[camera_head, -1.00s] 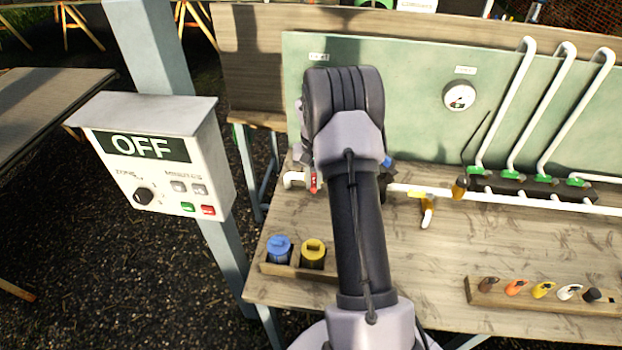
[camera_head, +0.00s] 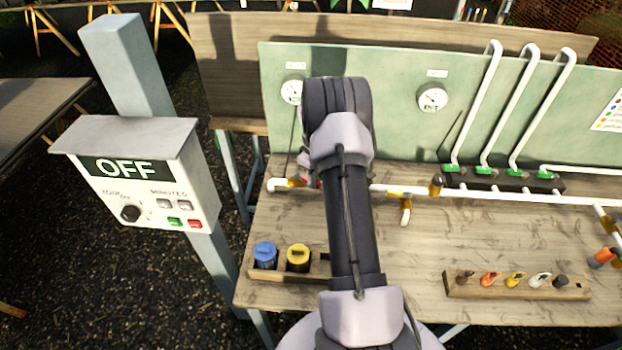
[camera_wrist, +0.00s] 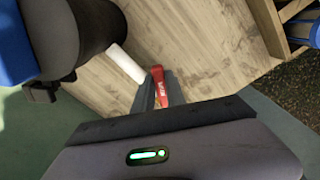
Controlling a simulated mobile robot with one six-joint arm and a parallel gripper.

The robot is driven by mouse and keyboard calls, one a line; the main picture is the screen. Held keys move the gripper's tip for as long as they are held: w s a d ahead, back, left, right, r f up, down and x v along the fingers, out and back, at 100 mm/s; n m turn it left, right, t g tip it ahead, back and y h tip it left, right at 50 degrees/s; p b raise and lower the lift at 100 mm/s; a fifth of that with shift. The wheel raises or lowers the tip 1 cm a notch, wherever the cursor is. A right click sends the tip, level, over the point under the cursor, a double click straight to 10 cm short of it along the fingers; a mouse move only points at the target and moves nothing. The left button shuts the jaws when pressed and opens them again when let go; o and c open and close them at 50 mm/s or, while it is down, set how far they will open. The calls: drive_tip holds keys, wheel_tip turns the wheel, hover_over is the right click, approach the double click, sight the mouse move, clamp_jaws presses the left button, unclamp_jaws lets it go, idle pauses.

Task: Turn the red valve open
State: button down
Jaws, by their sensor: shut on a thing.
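The red valve handle (camera_wrist: 158,78) shows in the wrist view, between the two grey fingers of my gripper (camera_wrist: 158,90), which is shut on it. In the head view only a small red bit (camera_head: 305,182) shows beside my arm, at the left part of the white pipe (camera_head: 279,185). My arm hides most of the valve and my gripper there. The same white pipe (camera_wrist: 127,65) runs up to the handle in the wrist view. The valve's body and exact angle are hard to make out.
Two round gauges, left (camera_head: 292,90) and right (camera_head: 432,97), sit on the green back panel (camera_head: 390,75). A grey box reading OFF (camera_head: 140,165) stands left of the bench. A blue canister (camera_head: 265,254) and a yellow canister (camera_head: 298,257) stand at the bench's front left.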

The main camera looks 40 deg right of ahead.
drive_tip(key=shift+w+d+r+n+p, duration=0.1)
drive_tip(key=shift+w+d+n+p, duration=0.15)
drive_tip(key=shift+d+n, duration=0.55)
drive_tip(key=shift+w+d+f+n+p, duration=0.1)
drive_tip(key=shift+w+d+n+p, duration=0.2)
drive_tip(key=shift+n, duration=0.9)
drive_tip(key=shift+w+d+r+n+p, duration=0.1)
drive_tip(key=shift+w+d+n, duration=0.2)
drive_tip(key=shift+d+n, duration=0.5)
drive_tip(key=shift+a, duration=0.2)
drive_tip(key=c, duration=1.4)
unclamp_jaws()
drive_tip(key=shift+o, duration=0.2)
wheel_tip(320, 180, up, 17)
drive_tip(key=p, duration=0.2)
drive_tip(key=shift+r+p, duration=0.2)
drive_tip(key=shift+p, duration=0.15)
